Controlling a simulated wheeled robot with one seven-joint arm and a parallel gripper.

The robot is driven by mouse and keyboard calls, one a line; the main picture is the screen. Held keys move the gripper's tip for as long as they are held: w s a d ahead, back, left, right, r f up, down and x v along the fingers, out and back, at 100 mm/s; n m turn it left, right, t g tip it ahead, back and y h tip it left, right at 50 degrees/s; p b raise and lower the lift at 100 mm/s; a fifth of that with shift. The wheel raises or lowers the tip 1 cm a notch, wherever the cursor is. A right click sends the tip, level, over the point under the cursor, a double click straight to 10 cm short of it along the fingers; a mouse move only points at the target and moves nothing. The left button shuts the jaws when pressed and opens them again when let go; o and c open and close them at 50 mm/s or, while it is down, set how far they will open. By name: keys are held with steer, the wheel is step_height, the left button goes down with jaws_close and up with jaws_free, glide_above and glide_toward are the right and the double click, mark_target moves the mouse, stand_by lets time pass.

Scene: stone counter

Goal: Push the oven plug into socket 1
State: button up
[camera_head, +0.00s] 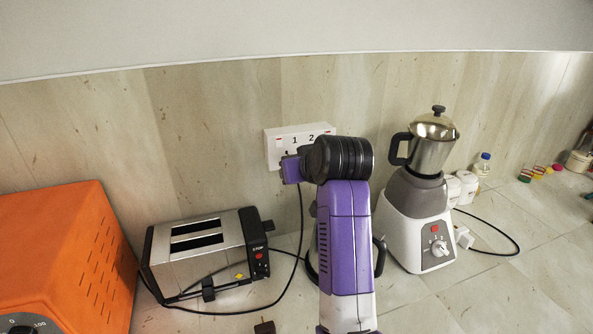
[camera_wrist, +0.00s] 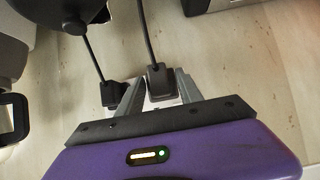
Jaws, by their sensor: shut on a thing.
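The orange oven (camera_head: 62,245) stands at the left of the counter. The white socket box (camera_head: 272,150), marked 1 and 2, is on the wall; my arm covers its lower right. My gripper (camera_head: 288,168) is at the box's lower left, below the 1. In the wrist view my gripper (camera_wrist: 158,92) is shut on a black plug, taken as the oven plug (camera_wrist: 158,78), with its cord leading away. The socket face is mostly hidden there, so I cannot tell how far the plug is in. A second black plug (camera_wrist: 113,94) is just outside the left finger.
A silver toaster (camera_head: 205,255) stands below and left of the socket, with a black cord (camera_head: 301,215) hanging down and running around its front. A white and grey blender (camera_head: 418,205) stands close on the right. A small dark object (camera_head: 265,327) lies at the front. Free counter is at right.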

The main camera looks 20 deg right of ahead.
steer(key=shift+w+p, duration=0.3)
steer(key=shift+w, duration=1.4)
steer(key=o, duration=1.5)
steer(key=shift+s+r, duration=0.1)
steer(key=shift+s, duration=0.05)
steer(key=b+v, duration=0.1)
steer(key=v, duration=0.6)
steer(key=shift+s+r+b, duration=0.2)
steer(key=shift+s+b, duration=0.05)
steer(key=shift+b, duration=0.1)
